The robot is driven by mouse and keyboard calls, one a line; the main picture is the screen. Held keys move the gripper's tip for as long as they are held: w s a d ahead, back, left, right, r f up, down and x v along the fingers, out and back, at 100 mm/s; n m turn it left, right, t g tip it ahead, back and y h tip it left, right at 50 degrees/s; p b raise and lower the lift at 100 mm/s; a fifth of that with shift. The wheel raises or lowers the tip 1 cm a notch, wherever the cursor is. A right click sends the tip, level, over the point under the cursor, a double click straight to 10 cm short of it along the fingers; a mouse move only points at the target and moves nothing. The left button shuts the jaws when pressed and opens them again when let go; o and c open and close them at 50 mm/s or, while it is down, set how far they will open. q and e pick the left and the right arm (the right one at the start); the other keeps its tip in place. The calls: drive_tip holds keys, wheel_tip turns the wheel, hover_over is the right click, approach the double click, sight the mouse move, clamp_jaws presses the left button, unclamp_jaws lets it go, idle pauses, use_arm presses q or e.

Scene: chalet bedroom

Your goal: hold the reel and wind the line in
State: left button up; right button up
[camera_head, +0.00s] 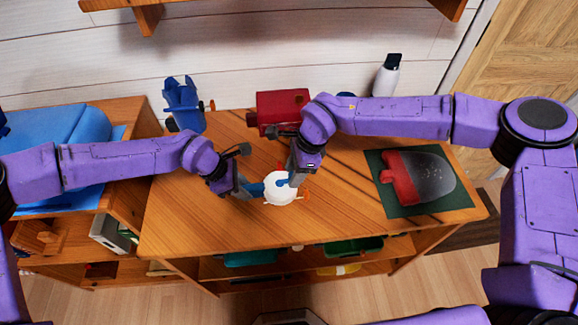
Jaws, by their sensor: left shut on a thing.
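The reel (281,190) is a small white round body with blue and orange parts, at the middle of the wooden table. My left gripper (246,187) comes in from the left and is shut on the reel's blue part at its left side. My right gripper (297,180) points down over the reel's right side, close to an orange part there. My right fingertips are small and partly hidden, so I cannot tell whether they are open or touch the reel. No line can be made out.
The wooden table (190,215) is clear at front left. A blue object (183,104) and a red box (280,108) stand at the back. A red and dark object (405,180) lies on a green mat (440,208) at right. A white bottle (387,77) stands behind my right arm.

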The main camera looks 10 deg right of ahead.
drive_tip(key=shift+r, duration=0.1)
drive_tip(key=v, duration=0.6)
